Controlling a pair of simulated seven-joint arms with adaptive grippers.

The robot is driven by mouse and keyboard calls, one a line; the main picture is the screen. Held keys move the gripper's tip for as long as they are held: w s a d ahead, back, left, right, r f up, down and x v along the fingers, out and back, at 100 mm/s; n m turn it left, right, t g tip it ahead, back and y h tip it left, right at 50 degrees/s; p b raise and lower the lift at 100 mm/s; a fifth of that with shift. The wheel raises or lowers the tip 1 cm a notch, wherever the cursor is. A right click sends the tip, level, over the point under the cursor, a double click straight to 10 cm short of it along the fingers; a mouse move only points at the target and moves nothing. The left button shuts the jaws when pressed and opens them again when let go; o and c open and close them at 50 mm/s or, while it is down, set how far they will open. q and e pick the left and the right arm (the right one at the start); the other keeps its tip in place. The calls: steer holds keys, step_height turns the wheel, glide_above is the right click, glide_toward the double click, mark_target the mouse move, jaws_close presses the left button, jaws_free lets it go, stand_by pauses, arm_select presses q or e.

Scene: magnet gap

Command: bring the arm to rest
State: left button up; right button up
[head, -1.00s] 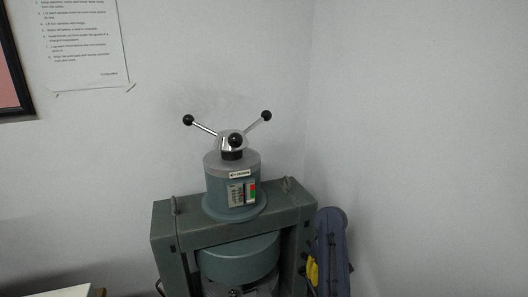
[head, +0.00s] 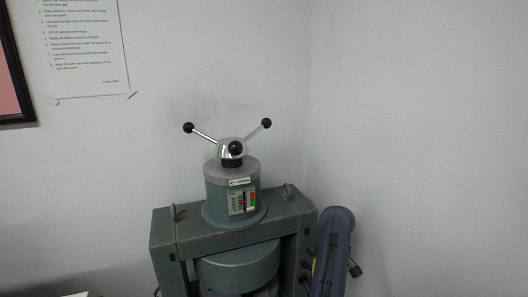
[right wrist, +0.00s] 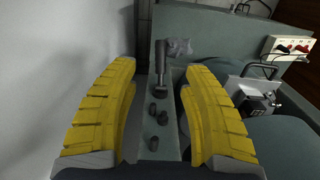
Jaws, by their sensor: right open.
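My right gripper (right wrist: 160,72) is open in the right wrist view, its two yellow fingers spread apart with nothing between their tips. Past them lies a grey-green narrow surface with several small dark pieces (right wrist: 163,117) and a dark rod-like part (right wrist: 160,65). In the head view my right arm stands just right of the green magnet frame (head: 167,245), its gripper mostly hidden. The magnet's grey-blue top housing (head: 222,188) carries a hub with black-knobbed handles (head: 236,148) and a small scale panel (head: 242,203). My left gripper is not in view.
A printed notice (head: 85,50) and a dark picture frame (head: 32,100) hang on the wall at left. In the right wrist view a white box (right wrist: 288,46) with dark switches and a metal fixture (right wrist: 250,95) are at right. The head view's right side is bare wall.

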steer(key=shift+a, duration=0.35)
